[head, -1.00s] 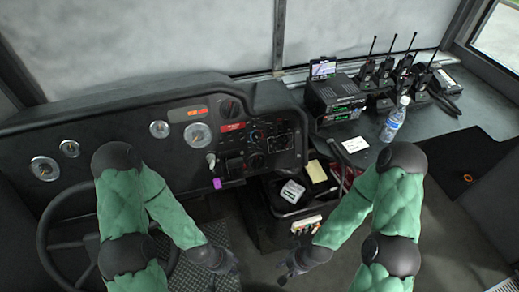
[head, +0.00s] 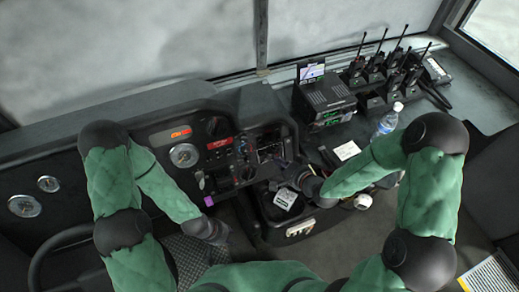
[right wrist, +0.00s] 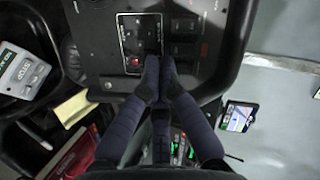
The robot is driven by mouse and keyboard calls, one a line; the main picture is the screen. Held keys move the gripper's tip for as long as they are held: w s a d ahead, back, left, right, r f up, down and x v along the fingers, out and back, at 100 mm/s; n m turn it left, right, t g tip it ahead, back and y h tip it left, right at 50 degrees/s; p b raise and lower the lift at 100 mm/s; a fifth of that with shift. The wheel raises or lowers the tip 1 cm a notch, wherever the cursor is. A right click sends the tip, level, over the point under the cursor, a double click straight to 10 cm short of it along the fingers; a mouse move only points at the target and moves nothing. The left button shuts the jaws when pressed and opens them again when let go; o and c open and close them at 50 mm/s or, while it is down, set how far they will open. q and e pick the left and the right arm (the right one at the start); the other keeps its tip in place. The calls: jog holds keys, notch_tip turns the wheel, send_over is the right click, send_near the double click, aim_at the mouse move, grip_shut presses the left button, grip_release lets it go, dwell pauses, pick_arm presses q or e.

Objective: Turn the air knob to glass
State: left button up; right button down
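The black dash control panel (head: 228,150) carries several dark knobs, switches and red labels. I cannot read which knob is the air knob. A white-outlined section (head: 270,152) sits at the panel's right end; it also shows in the right wrist view (right wrist: 130,40). My right gripper (head: 278,172) is in front of that end, and its fingers cover part of it. In the right wrist view my right gripper (right wrist: 159,62) has its fingertips close together over the section's edge. Contact and anything between the tips are hidden. My left gripper (head: 222,238) hangs low, away from the panel; its fingers are unclear.
A radio unit (head: 322,98), several handheld radios (head: 380,65) and a water bottle (head: 386,122) stand on the shelf at right. A bin (head: 297,222) with items sits below my right forearm. The steering wheel (head: 45,255) is at lower left.

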aim_at(251, 158)
jog(key=b+x, duration=0.3)
jog(key=x, duration=0.7)
jog(key=shift+a, duration=0.2)
jog(key=shift+s+a+f, duration=0.3)
jog(key=shift+a, duration=0.15)
jog(key=shift+s+a+f, duration=0.25)
jog(key=shift+s+a, duration=0.05)
jog(key=shift+a, duration=0.2)
jog(key=shift+s+a+f+b, duration=0.3)
jog(key=shift+a+b, duration=0.1)
jog(key=shift+a, duration=0.1)
jog(key=shift+s+a+f+m+b, duration=0.2)
jog(key=shift+a+f+m+b, duration=0.15)
jog(key=shift+m, duration=0.35)
jog(key=shift+d+f+m+y, duration=0.1)
jog(key=shift+d+m+y, duration=0.05)
jog(key=shift+m+y, duration=0.25)
jog(key=m, duration=0.1)
jog(key=m+t+b, duration=0.1)
jog(key=m, duration=0.1)
jog(key=f+m, duration=0.1)
jog(key=m, duration=0.1)
jog(key=shift+s+y+b, duration=0.3)
jog(key=shift+y+b, duration=0.1)
